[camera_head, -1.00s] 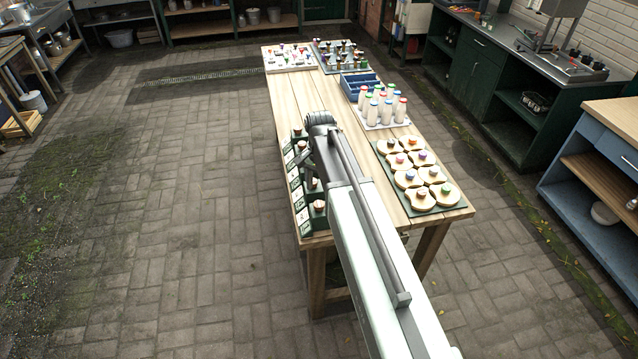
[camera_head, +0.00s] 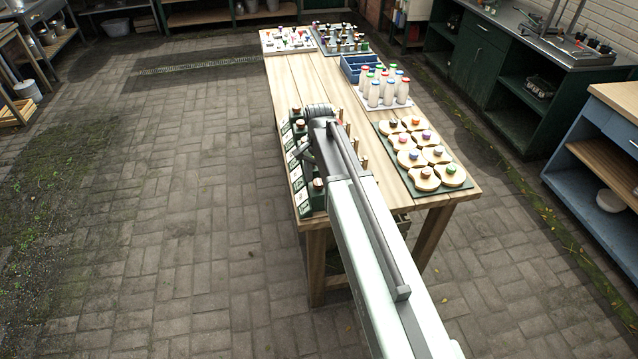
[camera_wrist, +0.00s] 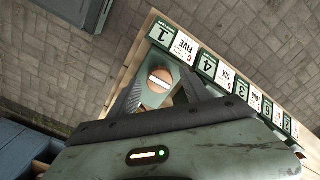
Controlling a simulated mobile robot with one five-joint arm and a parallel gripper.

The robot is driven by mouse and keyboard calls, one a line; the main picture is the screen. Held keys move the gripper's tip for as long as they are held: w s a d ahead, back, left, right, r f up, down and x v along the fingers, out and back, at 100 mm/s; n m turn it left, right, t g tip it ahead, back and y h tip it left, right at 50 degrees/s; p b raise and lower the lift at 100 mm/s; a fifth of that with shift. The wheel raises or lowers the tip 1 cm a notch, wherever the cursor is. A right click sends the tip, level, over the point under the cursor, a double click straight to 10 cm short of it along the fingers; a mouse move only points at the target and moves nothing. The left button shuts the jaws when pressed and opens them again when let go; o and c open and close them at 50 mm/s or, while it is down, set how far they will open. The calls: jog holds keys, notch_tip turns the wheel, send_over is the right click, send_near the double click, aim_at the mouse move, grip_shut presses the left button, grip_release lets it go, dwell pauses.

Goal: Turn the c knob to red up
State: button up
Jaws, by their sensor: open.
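A row of knobs on dark green bases runs along the table's left edge, with the nearest knob (camera_head: 318,184) in clear sight in the head view. In the wrist view a round wooden knob (camera_wrist: 159,80) with a pale stripe across its top sits on a green base. My gripper (camera_wrist: 162,76) is open, its two dark fingers on either side of this knob. I cannot tell whether they touch it. No red mark shows on it. Number cards (camera_wrist: 207,65) line the base's edge; their small letters are too small to read surely. My arm hides part of the row in the head view.
The wooden table (camera_head: 292,85) also bears round wooden pieces with coloured knobs on a green mat (camera_head: 463,188), white bottles (camera_head: 388,92), a blue crate (camera_head: 349,72) and small items at the far end. Open paved floor (camera_head: 180,190) lies to the left.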

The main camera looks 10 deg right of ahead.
grip_shut()
jog(key=shift+n, duration=0.4)
jog(key=n, duration=1.3)
jog(key=shift+n, duration=2)
